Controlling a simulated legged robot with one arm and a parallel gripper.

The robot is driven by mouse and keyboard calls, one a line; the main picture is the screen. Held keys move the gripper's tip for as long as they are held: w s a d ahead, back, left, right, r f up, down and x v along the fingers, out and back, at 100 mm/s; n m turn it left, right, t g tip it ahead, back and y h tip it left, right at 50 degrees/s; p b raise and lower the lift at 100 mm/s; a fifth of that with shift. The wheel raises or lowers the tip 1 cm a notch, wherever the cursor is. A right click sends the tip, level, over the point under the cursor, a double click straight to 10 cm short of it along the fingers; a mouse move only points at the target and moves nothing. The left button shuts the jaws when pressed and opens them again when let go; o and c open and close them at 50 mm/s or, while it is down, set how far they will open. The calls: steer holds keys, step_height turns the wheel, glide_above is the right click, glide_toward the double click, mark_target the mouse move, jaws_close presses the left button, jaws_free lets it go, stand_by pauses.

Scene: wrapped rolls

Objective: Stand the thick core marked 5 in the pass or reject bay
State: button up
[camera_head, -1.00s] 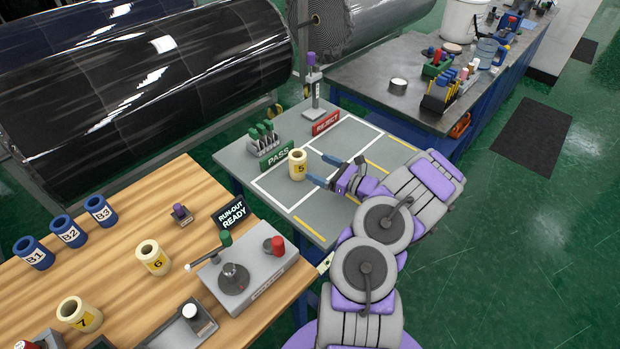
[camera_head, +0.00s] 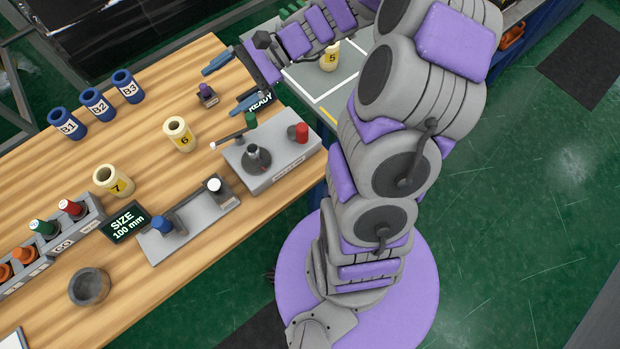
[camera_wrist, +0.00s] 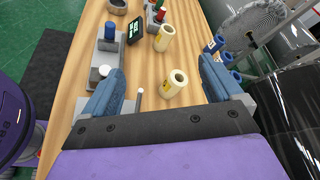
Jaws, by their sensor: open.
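The thick cream core marked 5 (camera_head: 331,56) stands upright on the grey table with the white-outlined bays (camera_head: 312,78), partly behind my arm. In the earlier head view it stands in the bay beside the PASS sign; that sign is now hidden by my arm. My gripper (camera_head: 236,84) is open and empty above the wooden bench, apart from core 5. In the wrist view the blue fingers of my gripper (camera_wrist: 162,88) are spread, with a cream core (camera_wrist: 174,83) showing beyond them.
Core 6 (camera_head: 179,134) and core 7 (camera_head: 114,180) stand on the wooden bench (camera_head: 170,85). Blue cores B1 (camera_head: 68,124), B2 (camera_head: 97,104) and B3 (camera_head: 127,86) stand behind. A grey run-out device (camera_head: 270,158) and a SIZE 100 mm sign (camera_head: 124,222) are nearer.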

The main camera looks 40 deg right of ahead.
steer(key=s+a+n+g+h, duration=0.3)
steer(key=s+n, duration=0.1)
steer(key=s, duration=0.4)
steer(key=s+a+n+g+h, duration=0.2)
steer(key=s+a+n+h, duration=0.15)
steer(key=s, duration=0.35)
steer(key=s+d+n+t+h, duration=0.1)
steer(key=s+d+n+h, duration=0.4)
steer(key=s, duration=0.7)
steer(key=d+h, duration=0.2)
steer(key=d, duration=0.1)
steer(key=shift+s+r+n, duration=0.3)
steer(key=shift+n, duration=0.05)
